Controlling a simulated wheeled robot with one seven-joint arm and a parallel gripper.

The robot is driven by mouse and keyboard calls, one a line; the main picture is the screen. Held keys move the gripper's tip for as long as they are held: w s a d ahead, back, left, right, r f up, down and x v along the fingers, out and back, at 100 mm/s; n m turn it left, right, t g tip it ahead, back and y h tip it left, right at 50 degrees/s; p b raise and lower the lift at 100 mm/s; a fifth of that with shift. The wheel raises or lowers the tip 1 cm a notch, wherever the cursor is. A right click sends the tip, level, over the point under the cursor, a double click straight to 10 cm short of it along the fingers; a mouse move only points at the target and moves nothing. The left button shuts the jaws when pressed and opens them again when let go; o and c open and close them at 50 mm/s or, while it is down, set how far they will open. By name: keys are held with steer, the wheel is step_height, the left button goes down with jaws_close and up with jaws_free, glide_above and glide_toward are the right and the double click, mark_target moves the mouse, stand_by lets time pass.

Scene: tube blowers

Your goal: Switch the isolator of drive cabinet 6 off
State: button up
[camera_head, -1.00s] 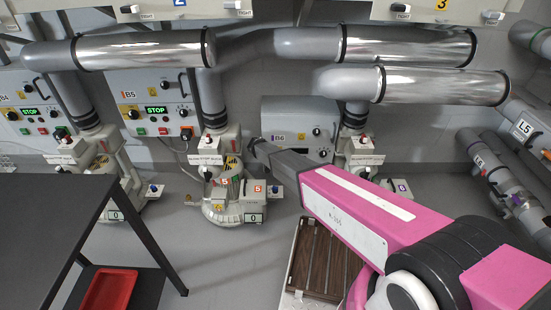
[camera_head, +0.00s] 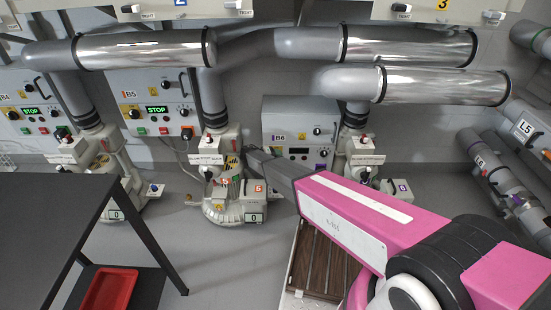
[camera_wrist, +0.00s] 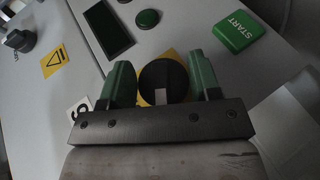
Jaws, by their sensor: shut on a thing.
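Drive cabinet B6 (camera_head: 300,112) is the grey box on the back wall, centre of the head view. Its display (camera_head: 299,151) is dark. My gripper (camera_head: 254,158) is at the lower left of its front; the arm hides part of that area. In the wrist view my gripper (camera_wrist: 160,74) has its green fingers on both sides of a round black knob (camera_wrist: 163,80) on a yellow plate and is shut on it. A pale mark on the knob points towards the gripper's base. A white label reading 6 (camera_wrist: 78,108) lies beside it.
The wrist view shows a dark display (camera_wrist: 108,28), a green button (camera_wrist: 147,19), a green START button (camera_wrist: 237,31) and another dark knob (camera_wrist: 20,40). Cabinet B5 (camera_head: 153,90) shows STOP. Blower 5 (camera_head: 232,205) stands below my gripper. A black table (camera_head: 75,215) is at left.

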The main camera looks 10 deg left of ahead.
steer(key=o, duration=0.9)
steer(key=shift+a, duration=0.1)
steer(key=v, duration=0.7)
steer(key=shift+s, duration=0.15)
steer(key=shift+r, duration=0.1)
